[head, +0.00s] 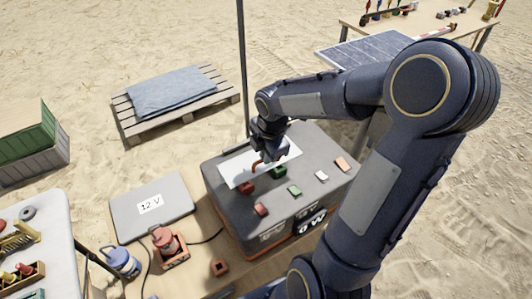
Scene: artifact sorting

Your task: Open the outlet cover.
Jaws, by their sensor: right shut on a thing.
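A grey power box (225,205) stands on the wooden table. Its top carries several small coloured covers: a dark red one (247,187), a dark green one (278,173), a light green one (294,190), a white one (322,176), an orange one (342,164) and a red one (262,210). My right gripper (260,162) is over the back of the box top, above a white sheet (238,172). It is shut on a small curved reddish piece (257,164); whether this joins a cover is unclear. My left gripper is out of view.
A grey case labelled 12 V (125,213) lies left of the box. A thin dark pole (242,70) rises behind the box. My right arm hides the right side.

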